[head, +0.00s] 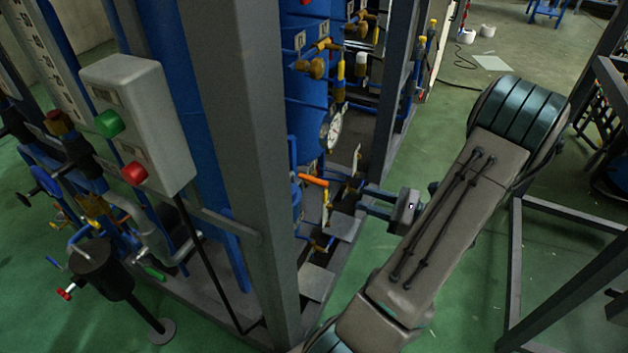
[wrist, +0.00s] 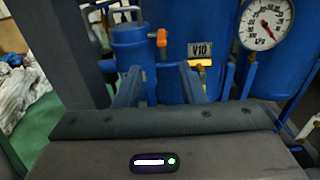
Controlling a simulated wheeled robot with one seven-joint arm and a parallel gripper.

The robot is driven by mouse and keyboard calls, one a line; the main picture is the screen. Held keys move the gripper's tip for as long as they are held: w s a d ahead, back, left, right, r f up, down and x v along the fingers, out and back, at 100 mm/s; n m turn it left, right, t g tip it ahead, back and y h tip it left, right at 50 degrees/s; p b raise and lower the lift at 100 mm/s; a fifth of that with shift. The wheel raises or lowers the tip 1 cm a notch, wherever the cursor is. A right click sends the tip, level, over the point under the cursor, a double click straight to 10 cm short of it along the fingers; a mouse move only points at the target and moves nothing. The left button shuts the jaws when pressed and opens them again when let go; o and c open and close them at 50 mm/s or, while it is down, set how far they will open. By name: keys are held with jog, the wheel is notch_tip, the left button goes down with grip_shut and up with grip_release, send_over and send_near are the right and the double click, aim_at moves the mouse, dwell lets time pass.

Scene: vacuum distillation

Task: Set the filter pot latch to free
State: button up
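A small blue pot (wrist: 130,52) with a flanged lid stands ahead in the wrist view; I take it to be the filter pot, though no label on it is readable. An orange lever (wrist: 162,40) stands upright at its right side, probably the latch. In the head view the orange lever (head: 314,181) shows beside the frame post, and the pot is mostly hidden. My gripper (head: 366,201) is open and empty, pointing toward the lever. In the wrist view its fingers (wrist: 160,82) are spread below the lever, apart from it.
A "V10" tag (wrist: 200,49) and a pressure gauge (wrist: 266,24) are on the large blue vessel to the right. A grey frame post (head: 240,150) stands close left of the work area. A switch box (head: 138,120) hangs further left. Green floor is open behind my arm.

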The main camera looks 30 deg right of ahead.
aim_at(319, 181)
jog(key=x, duration=1.3)
jog(key=shift+w, duration=0.35)
grip_shut()
